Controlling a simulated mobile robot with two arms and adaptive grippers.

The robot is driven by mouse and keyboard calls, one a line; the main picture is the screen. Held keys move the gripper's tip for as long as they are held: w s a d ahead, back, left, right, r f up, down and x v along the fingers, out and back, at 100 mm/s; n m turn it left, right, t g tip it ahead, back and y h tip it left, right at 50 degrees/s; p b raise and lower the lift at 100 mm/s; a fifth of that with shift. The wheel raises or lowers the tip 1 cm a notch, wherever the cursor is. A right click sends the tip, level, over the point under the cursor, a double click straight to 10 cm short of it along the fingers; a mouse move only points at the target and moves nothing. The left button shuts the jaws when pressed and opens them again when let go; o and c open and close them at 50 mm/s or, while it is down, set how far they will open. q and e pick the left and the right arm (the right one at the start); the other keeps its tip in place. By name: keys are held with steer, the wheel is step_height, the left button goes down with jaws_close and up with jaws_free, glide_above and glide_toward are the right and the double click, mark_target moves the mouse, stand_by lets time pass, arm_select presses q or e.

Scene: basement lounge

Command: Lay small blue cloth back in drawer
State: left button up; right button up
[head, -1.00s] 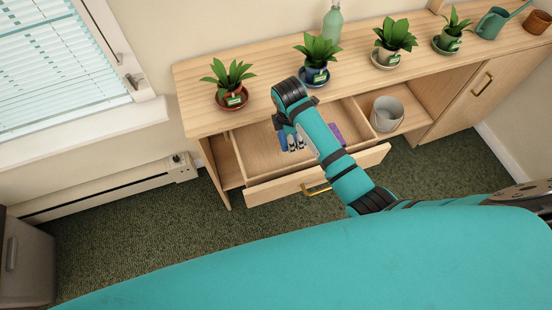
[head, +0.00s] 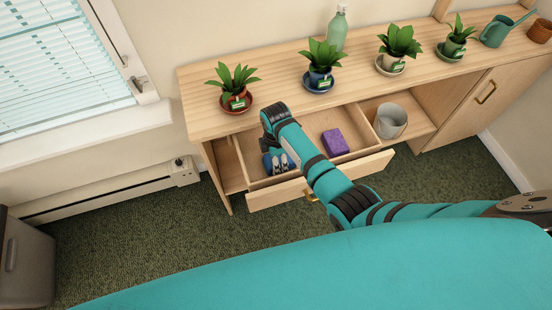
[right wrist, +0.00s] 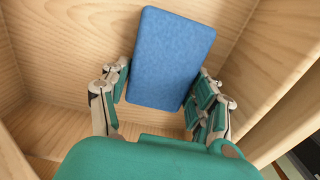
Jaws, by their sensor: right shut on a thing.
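The small blue cloth (right wrist: 172,55) looks like a flat blue rectangle in the right wrist view. My right gripper (right wrist: 160,100) is shut on it, with a finger on each side. In the head view the gripper (head: 280,166) is inside the left part of the open drawer (head: 312,181), and only a bit of the blue cloth (head: 266,161) shows beside the fingers. Whether the cloth touches the drawer bottom I cannot tell. My left gripper is not in view.
A purple block (head: 335,142) lies in the drawer's right part. A grey bucket (head: 390,121) stands in the open shelf to the right. Potted plants, such as the left one (head: 236,102), a green bottle (head: 337,29) and a watering can (head: 496,31) stand on the cabinet top (head: 280,85).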

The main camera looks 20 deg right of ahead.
steer(key=o, duration=1)
steer(key=shift+o, duration=0.2)
step_height(320, 180, up, 12)
steer(key=shift+p, duration=0.4)
